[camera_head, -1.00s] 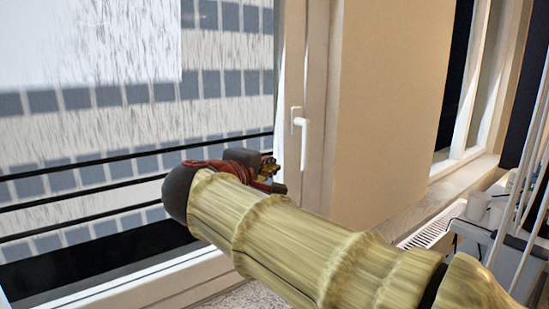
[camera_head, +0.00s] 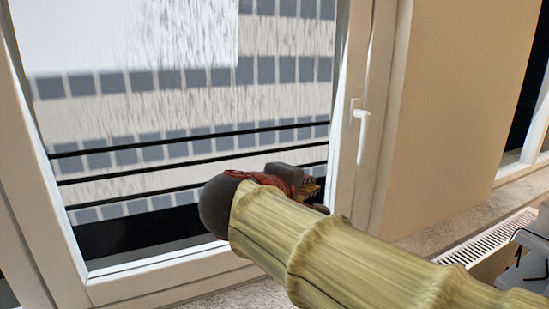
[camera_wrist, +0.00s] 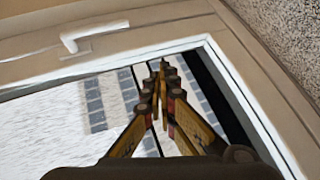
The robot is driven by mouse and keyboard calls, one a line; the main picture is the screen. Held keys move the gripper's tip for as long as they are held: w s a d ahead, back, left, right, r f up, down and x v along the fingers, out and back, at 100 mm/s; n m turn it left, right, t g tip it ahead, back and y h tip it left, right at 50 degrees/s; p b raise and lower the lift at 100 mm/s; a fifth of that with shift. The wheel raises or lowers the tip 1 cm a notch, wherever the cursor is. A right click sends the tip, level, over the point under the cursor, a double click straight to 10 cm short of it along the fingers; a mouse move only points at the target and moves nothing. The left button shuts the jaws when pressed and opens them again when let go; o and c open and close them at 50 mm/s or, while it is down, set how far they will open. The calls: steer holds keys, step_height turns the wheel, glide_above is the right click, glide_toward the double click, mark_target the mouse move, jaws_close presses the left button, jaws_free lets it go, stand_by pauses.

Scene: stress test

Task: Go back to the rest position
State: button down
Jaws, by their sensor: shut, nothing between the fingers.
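My arm reaches from the lower right towards the window in the head view. My gripper (camera_head: 312,190) is at the far end of the arm, mostly hidden behind my own wrist there. In the wrist view, my gripper (camera_wrist: 162,66) shows its two yellow and dark fingers with tips together and nothing between them. The fingers stand in front of the window glass, and I see no contact with anything.
A tall window (camera_head: 190,130) with a white frame and handle (camera_head: 361,118) stands ahead. The handle also shows in the wrist view (camera_wrist: 85,34). A tan wall (camera_head: 450,120) is to the right. A sill with a vent grille (camera_head: 495,237) runs at the lower right.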

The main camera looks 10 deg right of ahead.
steer(key=s+f+m+g+y, duration=0.1)
steer(key=s+f+g+y, duration=0.15)
steer(key=s+f, duration=0.5)
steer(key=s+f+m+g+y, duration=0.1)
steer(key=s+f+g+y, duration=0.2)
steer(key=f, duration=0.8)
steer(key=s+d+f+m+y, duration=0.1)
steer(key=s+d+f+m, duration=0.1)
steer(key=s, duration=0.5)
steer(key=s+d+f+m+y, duration=0.1)
steer(key=s+d+f+m, duration=0.2)
steer(key=s, duration=0.4)
steer(key=f+m+p, duration=0.1)
steer(key=m, duration=0.1)
steer(key=shift+s+d+f+m+y, duration=0.25)
steer(key=shift+s+f+m+y, duration=0.05)
steer(key=shift+s+f+y, duration=0.1)
steer(key=shift+a+g, duration=0.15)
steer(key=shift+g, duration=0.1)
